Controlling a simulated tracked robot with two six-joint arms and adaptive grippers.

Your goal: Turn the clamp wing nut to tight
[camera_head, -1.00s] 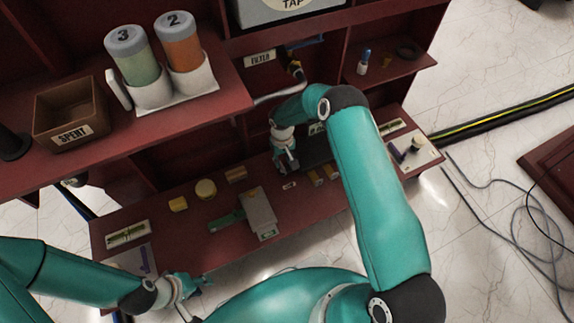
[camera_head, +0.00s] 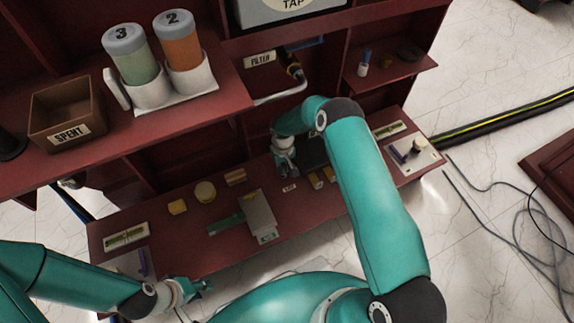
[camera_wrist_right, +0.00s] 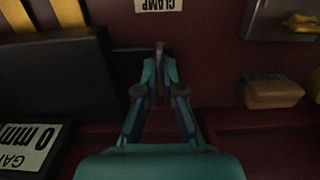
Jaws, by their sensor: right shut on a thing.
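My right gripper (camera_head: 287,172) is low over the bench top, behind the small white label (camera_head: 289,187). In the right wrist view, the right gripper (camera_wrist_right: 160,62) has its fingertips close together on a small, dark, thin piece (camera_wrist_right: 160,48), which looks like the clamp wing nut. The fingers hide most of it, so its angle cannot be told. The upside-down CLAMP label (camera_wrist_right: 158,5) lies just beyond the fingertips. My left gripper (camera_head: 199,287) hangs in front of the bench at lower left, away from the clamp; its finger opening is too small to tell.
A dark block (camera_wrist_right: 60,75) stands left of the right gripper in the wrist view, with a gauge plate (camera_wrist_right: 30,147) nearer. A tan block (camera_wrist_right: 273,93) lies to the right. The shelf (camera_head: 215,90) with canisters overhangs the bench (camera_head: 185,240). A grey plate tool (camera_head: 260,214) lies mid-bench.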

